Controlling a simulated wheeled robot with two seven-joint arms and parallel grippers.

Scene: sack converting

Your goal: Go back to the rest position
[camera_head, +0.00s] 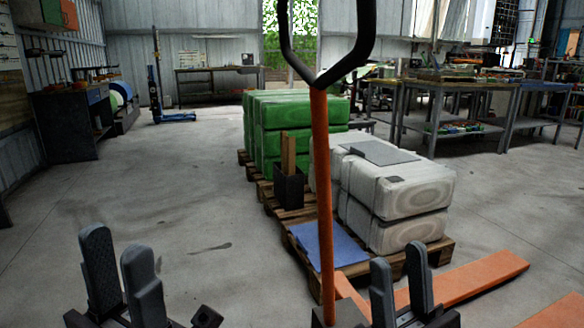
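My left gripper (119,252) is at the lower left, its two dark fingers pointing up and apart with nothing between them. My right gripper (398,262) is at the lower right of centre, also with fingers up, a narrow gap between them and nothing held. Both are in front of the pallet jack's orange shaft (321,190) or beside it; the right gripper is just to the right of the shaft's foot. The black loop handle (365,40) tops the shaft, and no gripper touches it. The wrists are cut off by the bottom edge.
A wooden pallet (440,250) carries white wrapped sacks (400,190), a blue sheet (330,246) and a black bin (289,188). Green wrapped stacks (300,112) stand behind. Orange forks (470,272) lie at the lower right. Workbenches line the back. The floor at left is clear.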

